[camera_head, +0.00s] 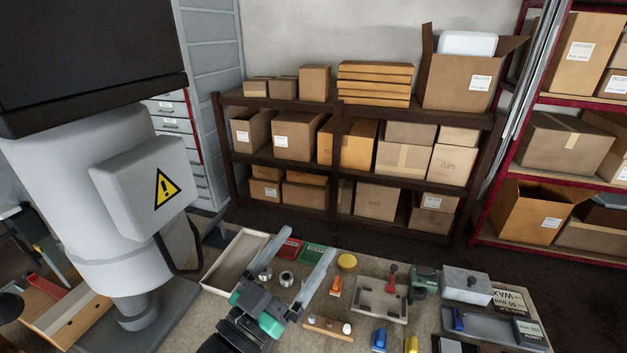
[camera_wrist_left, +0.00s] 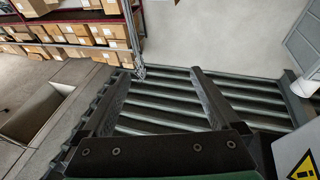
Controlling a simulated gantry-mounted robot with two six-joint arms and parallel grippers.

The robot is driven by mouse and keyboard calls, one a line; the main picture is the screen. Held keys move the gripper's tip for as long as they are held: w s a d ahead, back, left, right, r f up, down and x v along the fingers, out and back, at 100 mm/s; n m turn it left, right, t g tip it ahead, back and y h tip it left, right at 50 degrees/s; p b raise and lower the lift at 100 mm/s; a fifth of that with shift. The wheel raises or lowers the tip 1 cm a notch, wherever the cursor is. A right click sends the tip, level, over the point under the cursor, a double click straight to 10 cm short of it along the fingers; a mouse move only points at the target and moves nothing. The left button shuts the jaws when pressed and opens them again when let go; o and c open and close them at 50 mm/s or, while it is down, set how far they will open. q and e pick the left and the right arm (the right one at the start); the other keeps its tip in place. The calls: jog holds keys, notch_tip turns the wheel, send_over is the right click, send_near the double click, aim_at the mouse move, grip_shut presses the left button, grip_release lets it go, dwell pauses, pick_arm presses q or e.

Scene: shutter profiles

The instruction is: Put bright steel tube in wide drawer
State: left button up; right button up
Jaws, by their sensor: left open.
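My left gripper (camera_head: 307,240) is raised over the front worktop with its two long grey fingers apart. In the left wrist view (camera_wrist_left: 158,72) the fingers are also apart, with nothing held between them. Two small bright steel round pieces, one nearer (camera_head: 287,278) and one farther (camera_head: 268,273), show between the fingers in the head view, lower down on the worktop. I cannot tell which, if either, is the bright steel tube. A grey drawer cabinet (camera_head: 174,125) with labelled fronts stands at the left, partly hidden by my arm. I cannot make out an open drawer. My right gripper is not seen.
An open pale tray (camera_head: 234,261) lies left of the gripper. Several tools and parts crowd the worktop, including an orange piece (camera_head: 335,287), a wooden block (camera_head: 328,327) and a pale tray (camera_head: 378,307). Shelves of cardboard boxes (camera_head: 376,199) stand behind.

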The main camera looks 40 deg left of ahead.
pick_arm(q)
jog(key=s+d+r+m+t+h, duration=0.1)
jog(key=s+d+r+t, duration=0.1)
jog(key=r, duration=0.7)
jog(key=s+d+r+t+h, duration=0.2)
jog(key=d+r, duration=0.1)
jog(key=r, duration=0.5)
jog(key=s+d+r+m+t+h, duration=0.1)
jog(key=s+d+r+t+h, duration=0.1)
jog(key=r, duration=0.7)
jog(key=shift+d+r+m, duration=0.3)
jog(key=shift+d, duration=0.45)
jog(key=shift+o, duration=0.3)
jog(key=shift+r, duration=0.1)
